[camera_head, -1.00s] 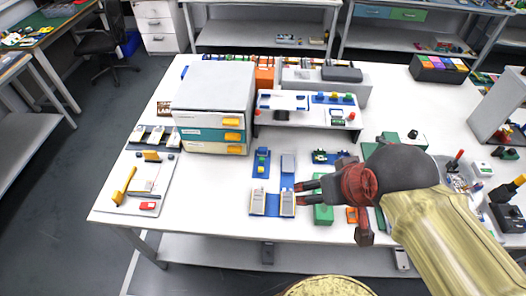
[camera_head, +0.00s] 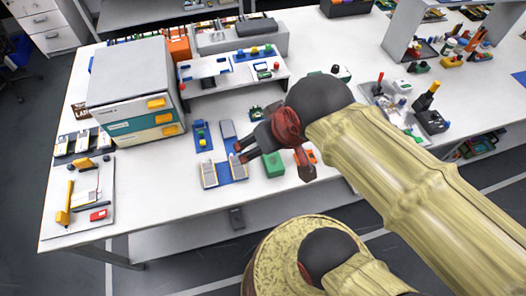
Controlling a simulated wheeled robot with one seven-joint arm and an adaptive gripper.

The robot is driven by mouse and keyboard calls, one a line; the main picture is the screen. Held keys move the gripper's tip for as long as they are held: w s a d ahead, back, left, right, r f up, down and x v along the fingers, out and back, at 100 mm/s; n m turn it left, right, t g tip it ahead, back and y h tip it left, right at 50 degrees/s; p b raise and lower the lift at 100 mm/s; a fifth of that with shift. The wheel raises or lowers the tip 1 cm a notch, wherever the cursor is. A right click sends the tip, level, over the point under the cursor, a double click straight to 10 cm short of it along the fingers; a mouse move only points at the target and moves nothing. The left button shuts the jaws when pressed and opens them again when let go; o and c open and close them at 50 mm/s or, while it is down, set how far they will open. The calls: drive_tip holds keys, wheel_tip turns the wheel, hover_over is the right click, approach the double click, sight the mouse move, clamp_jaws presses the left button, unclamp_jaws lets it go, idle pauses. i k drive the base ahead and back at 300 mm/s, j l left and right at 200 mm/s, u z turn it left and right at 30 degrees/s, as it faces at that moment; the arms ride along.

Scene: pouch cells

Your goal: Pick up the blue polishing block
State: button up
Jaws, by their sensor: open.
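I cannot tell for sure which thing is the blue polishing block. A small grey-blue block (camera_head: 228,130) lies on the white table, just beyond my gripper (camera_head: 240,153). Left of it is a blue mat (camera_head: 203,145) with small blue, green and yellow pieces. My gripper is open, its dark fingers pointing left. They are close to the near end of the grey-blue block in the picture; I cannot tell whether they touch it. Two flat pale cells (camera_head: 208,175) lie on blue mats in front of it.
A drawer stack (camera_head: 135,92) stands at left, a low white shelf (camera_head: 228,75) behind. A board (camera_head: 88,212) with yellow tools lies at front left. The table's front edge is clear.

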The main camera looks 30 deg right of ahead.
sight(199, 124)
drive_tip(key=i+j+u, duration=0.15)
drive_tip(key=u, duration=0.25)
drive_tip(key=i+j+u, duration=0.15)
drive_tip(key=u, duration=0.25)
drive_tip(key=j, duration=0.1)
